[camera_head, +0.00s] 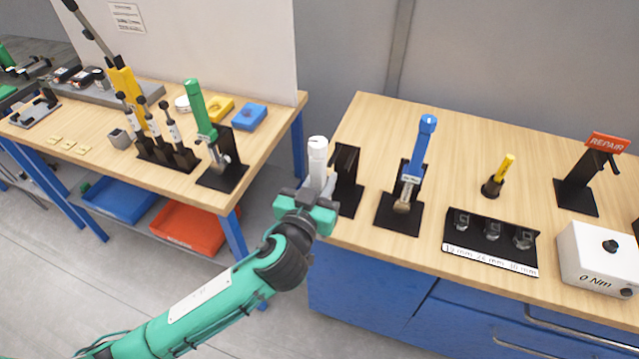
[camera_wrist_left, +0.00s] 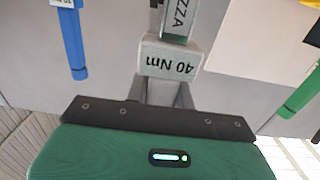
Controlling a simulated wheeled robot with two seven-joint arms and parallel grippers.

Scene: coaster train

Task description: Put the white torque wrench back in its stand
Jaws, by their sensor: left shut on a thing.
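The white torque wrench (camera_head: 317,158) is upright in my left gripper (camera_head: 307,197), its white handle pointing up in the head view. In the left wrist view its grey block (camera_wrist_left: 172,60) reads "40 Nm", and the gripper is shut on it. An empty black stand (camera_head: 346,180) is on the right table, just right of the wrench. The wrench looks beside the stand and near the table's left edge; whether they touch I cannot tell. The wrench's lower end is hidden behind the gripper. My right gripper is not in view.
A blue wrench (camera_head: 421,150) stands in its own stand to the right. Beyond are a yellow-handled tool (camera_head: 498,175), a socket tray (camera_head: 490,245), a white tester box (camera_head: 600,258) and a "REPAIR" stand (camera_head: 590,175). A green wrench (camera_head: 200,115) stands on the left table (camera_head: 215,195). A gap separates the tables.

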